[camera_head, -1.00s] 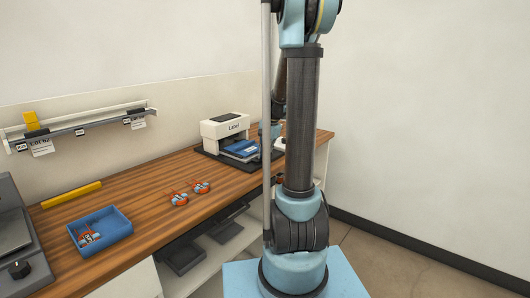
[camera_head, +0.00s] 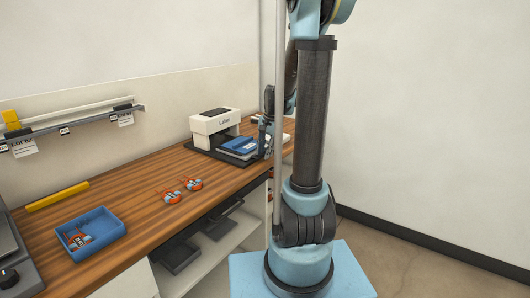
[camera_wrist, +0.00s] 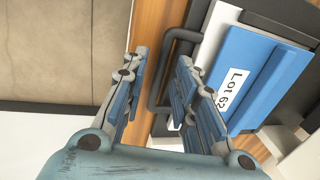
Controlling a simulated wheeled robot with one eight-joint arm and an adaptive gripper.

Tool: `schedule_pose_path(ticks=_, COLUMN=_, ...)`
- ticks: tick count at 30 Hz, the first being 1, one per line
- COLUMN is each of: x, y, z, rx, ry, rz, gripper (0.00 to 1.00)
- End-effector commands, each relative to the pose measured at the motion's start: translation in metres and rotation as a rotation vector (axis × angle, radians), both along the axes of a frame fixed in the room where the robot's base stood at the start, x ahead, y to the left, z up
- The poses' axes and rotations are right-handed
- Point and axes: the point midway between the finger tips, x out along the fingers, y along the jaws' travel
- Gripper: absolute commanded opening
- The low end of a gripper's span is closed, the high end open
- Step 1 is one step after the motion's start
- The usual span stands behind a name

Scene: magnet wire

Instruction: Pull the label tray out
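In the wrist view the light tray (camera_wrist: 213,38) has a dark bar handle (camera_wrist: 153,88), and the blue block (camera_wrist: 262,75) carries a "Lot 62" label. My gripper (camera_wrist: 162,58) is open, with the handle between its two fingers in the picture. I cannot tell whether either finger touches it.
A blue bin (camera_head: 118,229) with small orange-and-blue parts stands on the wooden bench (camera_head: 150,225). More such parts (camera_head: 171,197) lie nearer the printer. A yellow bar (camera_head: 57,196) lies by the wall. Dark trays (camera_head: 176,255) sit on the shelf below. Floor right of the bench is clear.

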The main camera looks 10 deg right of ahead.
Motion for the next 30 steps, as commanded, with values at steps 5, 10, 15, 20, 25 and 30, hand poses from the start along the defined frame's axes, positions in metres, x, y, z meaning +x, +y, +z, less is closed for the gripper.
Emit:
schedule_pose_path(ticks=5, x=0.0, y=0.0, z=0.0, rx=0.0, ry=0.0, rz=0.0, gripper=0.3)
schedule_pose_path(ticks=10, x=0.0, y=0.0, z=0.001, rx=-0.001, ry=-0.001, rz=0.001, gripper=0.3)
schedule_pose_path(ticks=15, x=-0.002, y=-0.002, z=0.014, rx=-0.001, ry=-0.001, rz=0.0, gripper=0.3)
schedule_pose_path(ticks=20, x=-0.005, y=-0.005, z=0.036, rx=0.0, ry=0.0, rz=0.001, gripper=0.3)
schedule_pose_path(ticks=25, x=-0.009, y=-0.009, z=0.062, rx=0.0, ry=0.0, rz=0.0, gripper=0.3)
schedule_pose_path(ticks=30, x=-0.012, y=-0.013, z=0.087, rx=-0.001, ry=0.001, rz=-0.001, gripper=0.3)
